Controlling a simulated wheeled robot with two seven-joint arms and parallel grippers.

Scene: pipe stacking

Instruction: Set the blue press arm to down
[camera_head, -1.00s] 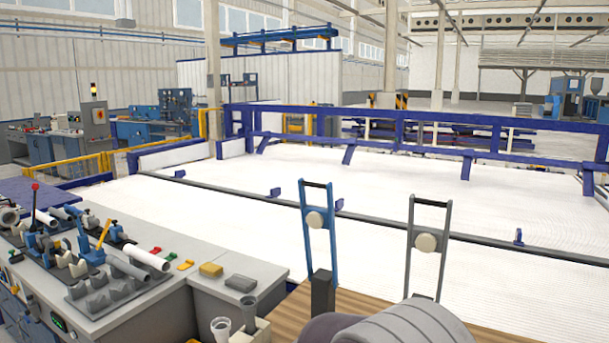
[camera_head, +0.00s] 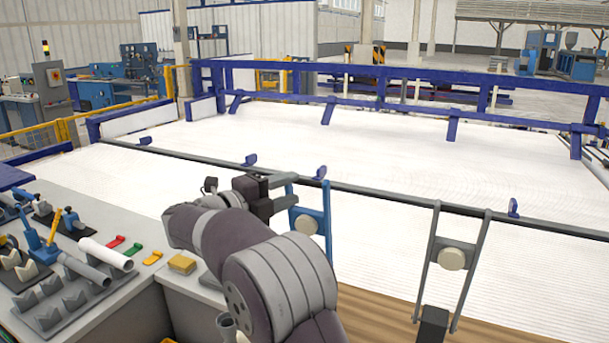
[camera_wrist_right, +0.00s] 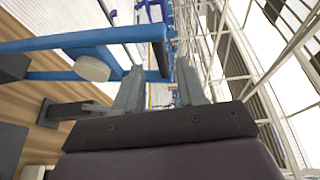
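The blue press arm (camera_head: 326,222) is a blue two-bar frame with a cream round disc. It stands upright at the front of the white bed. My right gripper (camera_head: 288,190) is at the left of its upper end in the head view and hides part of it. In the right wrist view the blue press arm (camera_wrist_right: 95,41) comes in from the left and its crossbar is between the spread fingers of my right gripper (camera_wrist_right: 160,75). The fingers look open around the bar; I cannot tell if they touch it. My left gripper is out of view.
A similar grey press arm (camera_head: 480,262) stands upright to the right. A grey bench (camera_head: 110,312) with pipes and V-blocks is at the left. A yellow block (camera_head: 181,263) lies near its right edge. A dark rail (camera_head: 400,193) crosses the white bed behind the arms.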

